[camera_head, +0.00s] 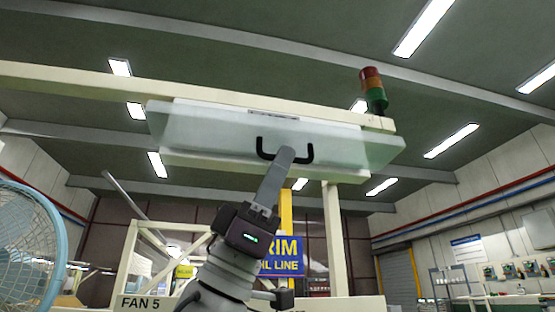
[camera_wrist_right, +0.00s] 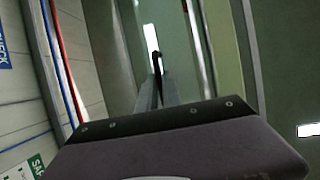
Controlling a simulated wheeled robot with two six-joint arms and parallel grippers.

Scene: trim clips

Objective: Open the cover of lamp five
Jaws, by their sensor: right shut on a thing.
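The lamp cover (camera_head: 205,128) is a long, pale translucent panel on the overhead lamp housing (camera_head: 200,160). It sits high in the head view, with a black U-shaped handle (camera_head: 262,150) on its face. My right gripper (camera_head: 285,153) reaches up from below and is shut on the handle, at its middle. In the right wrist view, the fingers (camera_wrist_right: 158,92) close on the dark handle (camera_wrist_right: 155,62), seen nearly end-on. I cannot tell whether the cover stands away from the housing. My left gripper is not in view.
A cream beam (camera_head: 60,78) runs along the top, with a red, orange and green signal light (camera_head: 373,90) at its right end. A blue fan (camera_head: 25,245) stands at the left, by a "FAN 5" label (camera_head: 140,303). A blue line sign (camera_head: 283,257) hangs behind my right arm.

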